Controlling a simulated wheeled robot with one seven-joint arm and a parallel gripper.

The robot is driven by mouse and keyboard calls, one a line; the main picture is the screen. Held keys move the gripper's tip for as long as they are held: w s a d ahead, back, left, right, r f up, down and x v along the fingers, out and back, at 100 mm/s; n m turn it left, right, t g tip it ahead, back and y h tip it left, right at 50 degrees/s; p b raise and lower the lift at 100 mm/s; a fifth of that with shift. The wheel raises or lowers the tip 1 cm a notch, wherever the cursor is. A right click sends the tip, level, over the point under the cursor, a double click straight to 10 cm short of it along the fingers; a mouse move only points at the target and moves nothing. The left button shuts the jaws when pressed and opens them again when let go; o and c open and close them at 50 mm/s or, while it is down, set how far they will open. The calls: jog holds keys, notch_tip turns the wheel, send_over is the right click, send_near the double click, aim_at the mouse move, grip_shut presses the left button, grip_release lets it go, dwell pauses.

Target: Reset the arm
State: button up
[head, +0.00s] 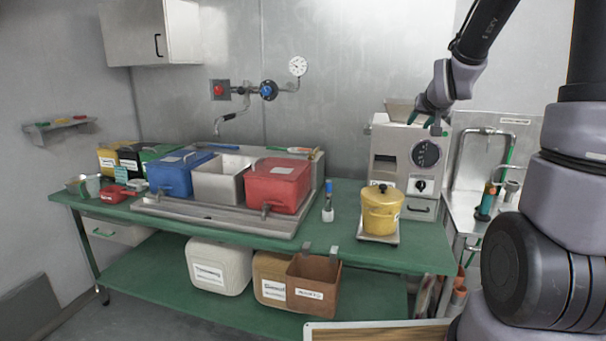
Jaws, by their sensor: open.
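My arm comes in from the right and reaches over the bean grinder (388,156), a pale grey machine with a round dark dial and a hopper on top. My gripper (426,121) is open at the grinder's upper right edge, beside the hopper (399,109). I see nothing held between its fingers. I cannot tell whether it touches the grinder. A yellow lidded pot (381,212) stands upright on a small flat base in front of the grinder.
The green table (340,232) holds blue, silver and red bins (277,186) on a metal tray. A small blue-topped bottle (328,203) stands left of the pot. A metal sink (466,210) with a tap is on the right. The air above the bins is clear.

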jog(key=s+a+r+g+y, duration=0.1)
jog(key=s+a+r, duration=0.1)
jog(key=s, duration=0.7)
jog(key=s+a+r+g+y, duration=0.1)
jog(key=s+a+r+g, duration=0.1)
jog(key=s, duration=0.8)
jog(key=s+a+r+g+y, duration=0.1)
jog(key=s+a, duration=0.3)
jog(key=s, duration=0.6)
jog(key=shift+r+m, duration=0.4)
jog(key=shift+r, duration=0.45)
